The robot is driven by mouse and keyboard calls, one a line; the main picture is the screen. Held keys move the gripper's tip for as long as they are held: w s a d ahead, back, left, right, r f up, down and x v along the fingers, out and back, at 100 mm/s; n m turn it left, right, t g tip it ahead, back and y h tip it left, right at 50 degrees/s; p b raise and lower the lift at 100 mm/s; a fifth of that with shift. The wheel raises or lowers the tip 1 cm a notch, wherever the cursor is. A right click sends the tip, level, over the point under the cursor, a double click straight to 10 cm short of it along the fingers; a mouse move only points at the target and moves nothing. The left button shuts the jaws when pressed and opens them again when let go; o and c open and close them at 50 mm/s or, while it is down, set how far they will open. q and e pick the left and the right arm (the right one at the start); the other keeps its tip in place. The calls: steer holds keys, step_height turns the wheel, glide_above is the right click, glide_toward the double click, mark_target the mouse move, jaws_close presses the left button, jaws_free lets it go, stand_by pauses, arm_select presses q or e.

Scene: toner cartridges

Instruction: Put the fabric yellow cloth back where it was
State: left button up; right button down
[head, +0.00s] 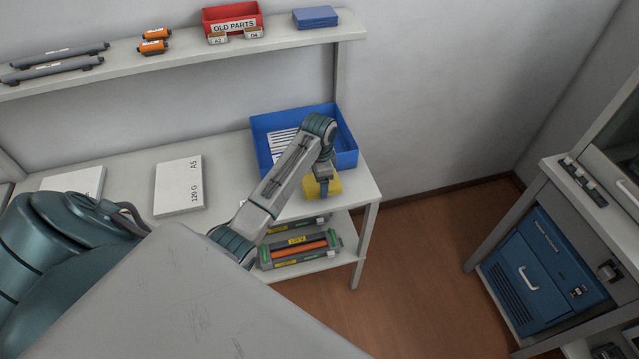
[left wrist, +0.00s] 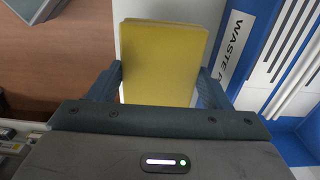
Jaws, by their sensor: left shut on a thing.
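The yellow cloth (head: 312,187) is a flat folded pad at the front right of the white table, just in front of the blue bin. My left gripper (head: 322,190) is over it, pointing down. In the left wrist view the yellow cloth (left wrist: 165,55) sits between the two fingers of my left gripper (left wrist: 158,85), which is shut on it. Whether the cloth touches the tabletop is hard to tell. My right gripper is not in view.
The blue bin (head: 347,141) holds white strips and reads "WASTE" in the left wrist view (left wrist: 236,45). A white pack (head: 179,186) lies on the table (head: 226,160). Toner cartridges (head: 299,248) sit on the shelf below. A red "OLD PARTS" box (head: 232,17) and blue cloths (head: 315,17) stand on the upper shelf.

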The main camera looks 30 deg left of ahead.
arm_select(q)
step_height(320, 180, down, 2)
steer(key=shift+d+f+p, duration=0.1)
steer(key=shift+f+p, duration=0.05)
steer(key=shift+p, duration=0.3)
steer(key=shift+s+f, duration=0.1)
steer(key=shift+f, duration=0.35)
steer(key=o, duration=0.9)
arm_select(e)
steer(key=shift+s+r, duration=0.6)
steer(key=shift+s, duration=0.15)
arm_select(q)
step_height(320, 180, up, 10)
steer(key=b, duration=0.3)
steer(key=shift+r+p, duration=0.5)
steer(key=shift+r, duration=0.7)
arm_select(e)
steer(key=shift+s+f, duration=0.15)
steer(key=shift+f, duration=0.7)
